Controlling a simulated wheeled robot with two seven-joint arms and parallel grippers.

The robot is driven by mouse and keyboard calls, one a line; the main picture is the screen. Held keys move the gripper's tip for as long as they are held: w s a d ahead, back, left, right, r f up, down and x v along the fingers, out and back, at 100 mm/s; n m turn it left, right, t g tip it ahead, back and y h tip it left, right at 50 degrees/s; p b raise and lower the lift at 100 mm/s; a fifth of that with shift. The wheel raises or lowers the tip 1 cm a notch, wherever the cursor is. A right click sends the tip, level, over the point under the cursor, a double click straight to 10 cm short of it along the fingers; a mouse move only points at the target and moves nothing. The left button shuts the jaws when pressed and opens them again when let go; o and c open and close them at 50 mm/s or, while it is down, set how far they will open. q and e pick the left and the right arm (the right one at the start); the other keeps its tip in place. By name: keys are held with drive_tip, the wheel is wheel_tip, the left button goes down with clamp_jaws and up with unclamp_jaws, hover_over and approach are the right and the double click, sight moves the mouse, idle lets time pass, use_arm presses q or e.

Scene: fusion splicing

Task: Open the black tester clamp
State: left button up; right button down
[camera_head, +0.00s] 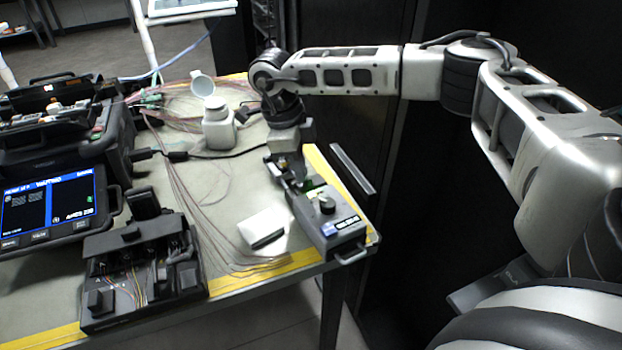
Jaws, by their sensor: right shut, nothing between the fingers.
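My left gripper is not in view.
A white box (262,228) lies just left of the tester. A white bottle (219,130) stands behind it. Thin fibres (190,203) cross the table. A black fixture (142,268) is at front left, beside a device with a lit screen (48,210). A dark cabinet stands behind my right arm.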

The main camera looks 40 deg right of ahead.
drive_tip(key=shift+f, duration=0.25)
drive_tip(key=shift+f, duration=0.1)
drive_tip(key=shift+s+a+f+b, duration=0.1)
drive_tip(key=shift+s+f+b, duration=0.15)
drive_tip(key=shift+f+b, duration=0.3)
drive_tip(key=shift+d, duration=0.25)
idle(0.4)
drive_tip(key=shift+d+r, duration=0.1)
drive_tip(key=shift+d+r+p, duration=0.15)
drive_tip(key=shift+r+p, duration=0.1)
drive_tip(key=shift+p, duration=0.3)
drive_tip(key=shift+d+r, duration=0.25)
drive_tip(key=shift+d, duration=0.15)
drive_tip(key=shift+r+p, duration=0.15)
drive_tip(key=shift+p, duration=0.2)
